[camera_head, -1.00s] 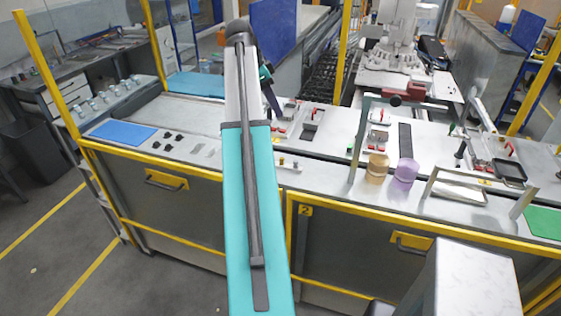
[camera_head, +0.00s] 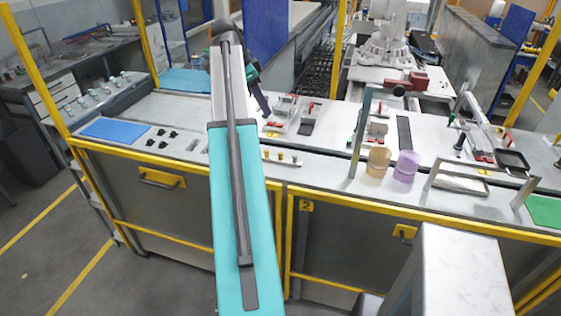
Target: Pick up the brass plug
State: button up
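Several small brass-coloured pegs (camera_head: 281,156) stand in a row on a light strip at the front of the bench, just right of my arm. They are too small to tell which one is the brass plug. My arm reaches out over the bench. Its dark end, my gripper (camera_head: 264,108), hangs above the bench behind the pegs and apart from them. The fingers are too small and dark to tell whether they are open or shut. Nothing can be seen held in it.
A blue mat (camera_head: 118,130) and several small black parts (camera_head: 162,138) lie left of my arm. An amber jar (camera_head: 378,162) and a purple jar (camera_head: 406,167) stand to the right beside a metal frame (camera_head: 362,130). Red-handled clamps (camera_head: 275,124) stand behind the pegs.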

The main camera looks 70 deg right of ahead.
notch_tip(320, 180, down, 8)
jog(key=b, duration=0.7)
jog(key=shift+r, duration=0.25)
jog(key=shift+s+f, duration=0.1)
jog(key=shift+s, duration=0.05)
jog(key=p, duration=0.2)
send_over(281, 153)
jog(key=w+a, duration=0.1)
jog(key=w, duration=0.2)
notch_tip(281, 153, down, 8)
jog(key=shift+s+a, duration=0.2)
jog(key=shift+s, duration=0.05)
jog(key=shift+s+p, duration=0.1)
jog(key=shift+p, duration=0.3)
jog(key=shift+p+x, duration=0.85)
jog(key=shift+x, duration=0.35)
jog(key=shift+p+x, duration=0.35)
jog(key=shift+x, duration=0.85)
grip_shut()
